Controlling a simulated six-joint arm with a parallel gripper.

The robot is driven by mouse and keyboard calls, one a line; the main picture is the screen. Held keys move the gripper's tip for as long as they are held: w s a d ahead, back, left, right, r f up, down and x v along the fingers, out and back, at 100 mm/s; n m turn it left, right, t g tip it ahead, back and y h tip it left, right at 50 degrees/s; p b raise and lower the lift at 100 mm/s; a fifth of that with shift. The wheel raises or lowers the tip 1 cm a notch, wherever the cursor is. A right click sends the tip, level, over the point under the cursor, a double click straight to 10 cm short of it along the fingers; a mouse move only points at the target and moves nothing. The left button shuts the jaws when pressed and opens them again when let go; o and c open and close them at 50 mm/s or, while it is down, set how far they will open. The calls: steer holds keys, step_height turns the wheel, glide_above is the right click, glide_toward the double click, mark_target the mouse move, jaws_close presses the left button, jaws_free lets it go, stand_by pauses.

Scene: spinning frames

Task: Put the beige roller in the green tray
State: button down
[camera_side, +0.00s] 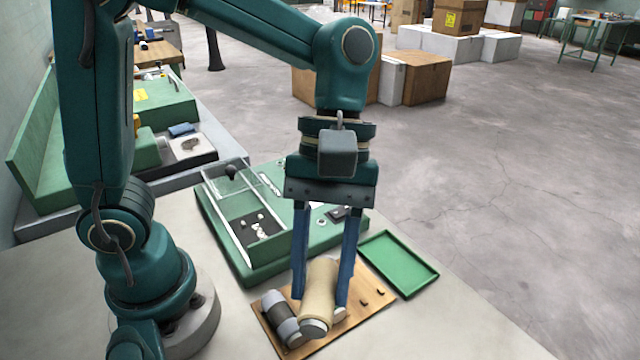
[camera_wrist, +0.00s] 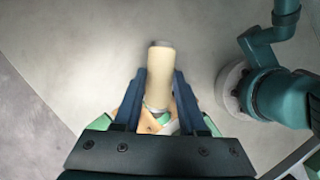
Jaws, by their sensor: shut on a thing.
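The beige roller (camera_side: 318,292) has a pale barrel with grey ends. My gripper (camera_side: 320,299) points down with its two blue fingers shut on the roller, one on each side. In the wrist view the beige roller (camera_wrist: 159,78) stands out between the fingers (camera_wrist: 158,85). It is over the wooden board (camera_side: 372,306); I cannot tell whether it touches the board. The green tray (camera_side: 400,263) is empty and lies flat on the table, right of the board and behind it.
A dark grey roller (camera_side: 281,316) lies on the board, left of the beige one and close to it. A green machine base (camera_side: 232,262) with a clear-walled box stands behind the board. Bare table (camera_side: 450,330) lies to the right.

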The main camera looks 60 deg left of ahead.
steer(key=w+a+n+t+h, duration=0.1)
steer(key=w+a+n, duration=0.6)
steer(key=w+a, duration=0.7)
steer(key=n, duration=0.2)
glide_above(398, 267)
steer(key=a, duration=0.2)
steer(key=f, duration=0.8)
steer(key=shift+w+d, duration=0.1)
steer(key=shift+w, duration=0.25)
steer(key=shift+f, duration=2.1)
steer(key=shift+f, duration=0.15)
steer(key=c, duration=0.8)
jaws_free()
steer(key=shift+o, duration=0.2)
